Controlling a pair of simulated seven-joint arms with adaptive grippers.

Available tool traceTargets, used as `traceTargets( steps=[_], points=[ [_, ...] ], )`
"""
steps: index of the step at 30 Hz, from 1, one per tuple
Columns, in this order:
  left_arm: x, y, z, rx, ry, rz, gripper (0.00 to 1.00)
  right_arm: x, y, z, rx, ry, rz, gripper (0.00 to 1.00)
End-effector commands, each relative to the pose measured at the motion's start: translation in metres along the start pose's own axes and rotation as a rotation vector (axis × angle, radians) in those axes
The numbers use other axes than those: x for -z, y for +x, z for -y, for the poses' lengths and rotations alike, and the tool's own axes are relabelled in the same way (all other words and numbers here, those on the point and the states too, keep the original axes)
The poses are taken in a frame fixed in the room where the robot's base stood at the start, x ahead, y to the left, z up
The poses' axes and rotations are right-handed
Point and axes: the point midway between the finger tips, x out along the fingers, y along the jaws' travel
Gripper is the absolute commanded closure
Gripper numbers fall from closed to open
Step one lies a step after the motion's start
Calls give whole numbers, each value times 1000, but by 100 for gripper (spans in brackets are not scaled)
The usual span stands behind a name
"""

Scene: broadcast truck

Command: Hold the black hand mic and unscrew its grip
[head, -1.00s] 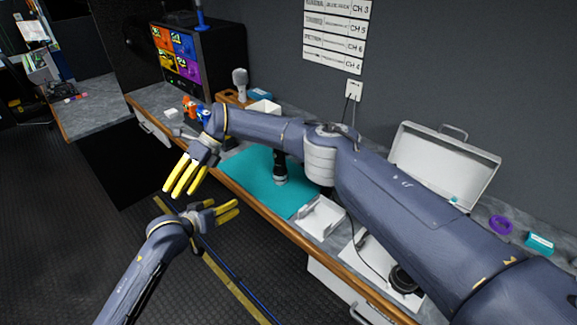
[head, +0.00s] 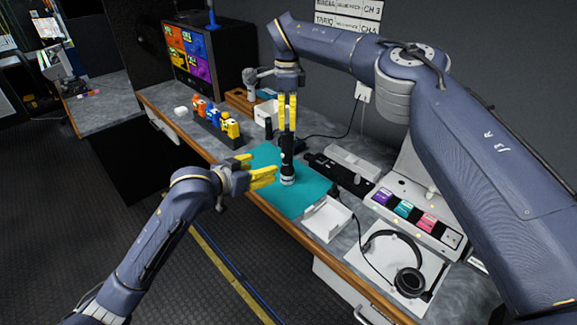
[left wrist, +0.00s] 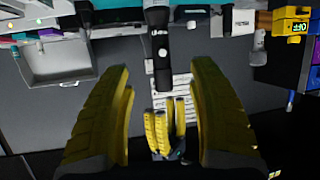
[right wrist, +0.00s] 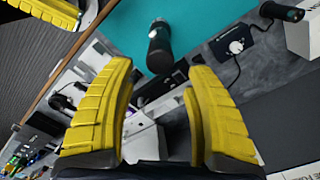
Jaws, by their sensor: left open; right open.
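The black hand mic (head: 287,160) stands upright on the teal mat (head: 309,187), its grey end down. It also shows in the left wrist view (left wrist: 160,45) and from above in the right wrist view (right wrist: 159,48). My right gripper (head: 287,128) points down over the mic's upper end. Its fingers are apart, and in the right wrist view the mic lies beyond the fingertips, not between them. My left gripper (head: 268,167) is low beside the mic, pointing at it. Its fingers are open and empty, with the mic in front of the gap in the left wrist view.
A white tray (head: 326,218) and headphones (head: 409,281) are at the mat's near right. A rack of coloured items (head: 215,127), a silver mic (head: 250,83) and a small black cylinder (head: 268,128) stand at the left and back. A dark device (head: 340,175) lies right of the mat.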

Motion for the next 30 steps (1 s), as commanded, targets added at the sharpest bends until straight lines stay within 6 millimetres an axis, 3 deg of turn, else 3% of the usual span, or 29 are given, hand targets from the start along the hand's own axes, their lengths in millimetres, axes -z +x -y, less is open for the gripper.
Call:
traceTargets(
  steps=[18,30],
  points=[
    [1,103,-1,-2,-3,0,41,-1,0,0,-1,1,2,46],
    [0,146,-1,-2,-1,-1,41,-1,0,0,-1,1,2,46]
  ],
)
